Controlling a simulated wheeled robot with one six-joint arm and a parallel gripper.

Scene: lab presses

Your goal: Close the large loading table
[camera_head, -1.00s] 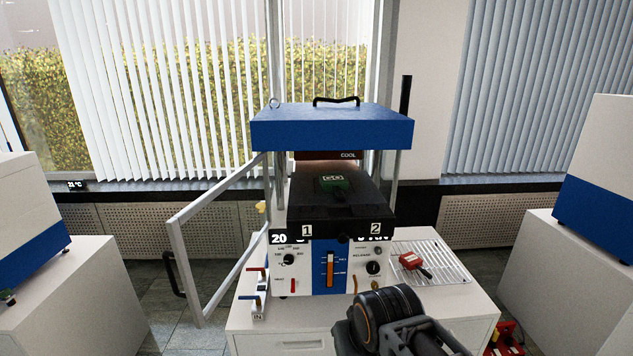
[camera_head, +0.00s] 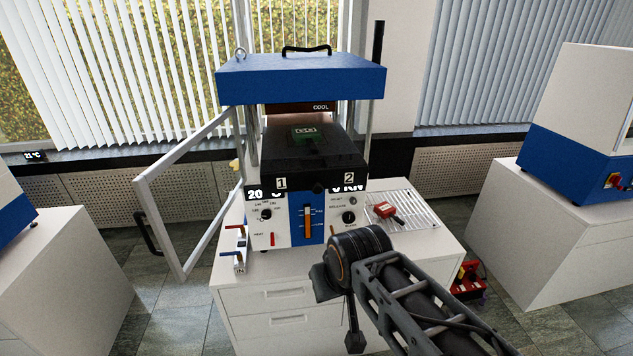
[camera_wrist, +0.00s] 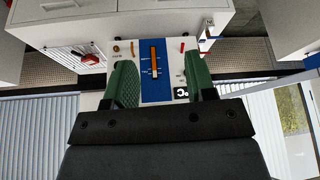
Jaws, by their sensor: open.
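The large loading table (camera_head: 330,163) is a black slab sticking out of the front of the blue and white press, with labels 1 and 2 on its front edge. A small dark knob (camera_head: 318,188) sits at its front middle. My gripper (camera_head: 325,284) is below and in front of the table, apart from it, and mostly hidden behind my wrist. In the wrist view my gripper (camera_wrist: 157,75) shows two green fingers spread apart, nothing between them, facing the press's control panel (camera_wrist: 155,60). The table is not clearly seen there.
A green object (camera_head: 305,132) lies on the table. The press's framed door (camera_head: 163,225) stands open at the left. A wire rack (camera_head: 400,212) with a red-handled tool (camera_head: 385,212) is at the right on the cabinet. Blue and red levers (camera_head: 238,248) stand at the left.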

